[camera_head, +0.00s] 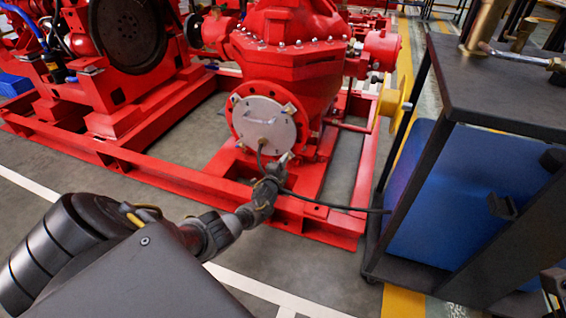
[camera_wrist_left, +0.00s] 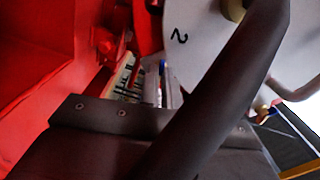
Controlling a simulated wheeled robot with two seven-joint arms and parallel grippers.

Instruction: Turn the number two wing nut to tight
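A round pale cover plate (camera_head: 262,127) sits on the front of the red pump, with small brass-coloured wing nuts around its rim. One wing nut (camera_head: 284,158) shows at the lower right of the plate. My left gripper (camera_head: 272,177) is just below the plate's lower edge, close to that wing nut; its fingertips are too small and dark to read. In the left wrist view the plate (camera_wrist_left: 205,50) bears a black "2" beside a brass-coloured part (camera_wrist_left: 232,9). Another brass-coloured piece (camera_wrist_left: 262,107) shows at the plate's edge. A thick dark bar hides much of this view.
The red base frame (camera_head: 325,220) runs under the pump. A dark cable (camera_head: 335,206) trails from the gripper area towards the black cart (camera_head: 500,110) with a blue body on the right. Grey floor (camera_head: 300,270) with white lines lies in front.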

